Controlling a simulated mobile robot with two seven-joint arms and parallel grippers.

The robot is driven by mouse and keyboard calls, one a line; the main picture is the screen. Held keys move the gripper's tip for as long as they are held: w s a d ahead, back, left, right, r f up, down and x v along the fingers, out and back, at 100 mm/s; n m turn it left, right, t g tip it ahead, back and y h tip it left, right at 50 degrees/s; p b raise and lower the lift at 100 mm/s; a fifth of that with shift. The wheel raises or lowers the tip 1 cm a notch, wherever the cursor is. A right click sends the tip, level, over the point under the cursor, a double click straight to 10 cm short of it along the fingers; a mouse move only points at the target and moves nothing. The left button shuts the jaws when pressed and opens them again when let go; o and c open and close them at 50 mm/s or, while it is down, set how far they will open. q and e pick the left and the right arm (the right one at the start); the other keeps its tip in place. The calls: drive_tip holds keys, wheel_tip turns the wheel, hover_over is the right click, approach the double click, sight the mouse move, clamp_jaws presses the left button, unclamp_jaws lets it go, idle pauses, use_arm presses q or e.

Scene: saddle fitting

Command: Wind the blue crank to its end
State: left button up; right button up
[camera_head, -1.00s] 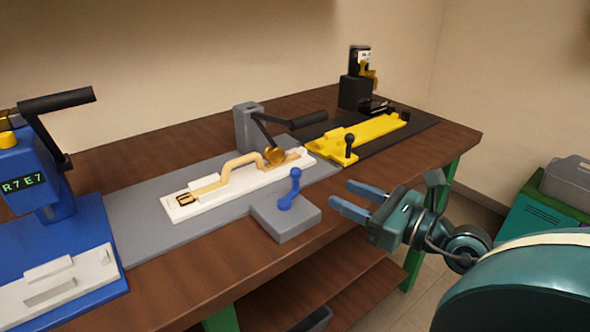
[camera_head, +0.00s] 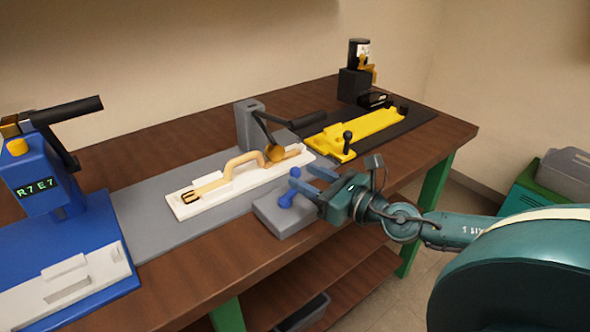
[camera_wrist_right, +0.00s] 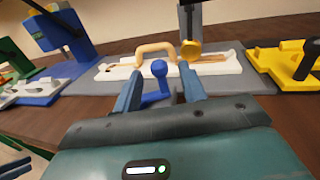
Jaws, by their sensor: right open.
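The blue crank (camera_head: 287,199) stands on a grey block (camera_head: 262,210) at the front edge of the workbench. Its upper end has a round knob, seen well in the right wrist view (camera_wrist_right: 160,68). My right gripper (camera_head: 305,179) is open, with its fingers beside the crank's upper part in the head view. In the right wrist view the crank stands between the two open fingers (camera_wrist_right: 160,92), with gaps on both sides.
Behind the crank, a white fixture (camera_head: 185,209) holds a tan handled part (camera_head: 237,165) below a dark-levered grey clamp (camera_head: 249,125). A yellow fixture (camera_head: 372,128) lies to the right. A blue press (camera_head: 45,180) showing "R7E7" stands at the left. Bare wood lies along the front edge.

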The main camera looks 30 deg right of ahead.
sight(300, 174)
drive_tip(key=shift+p+x, duration=0.45)
drive_tip(key=shift+x, duration=0.9)
drive_tip(key=shift+w+a, duration=0.2)
drive_tip(key=shift+w, duration=0.3)
drive_tip(key=shift+c, duration=0.3)
clamp_jaws()
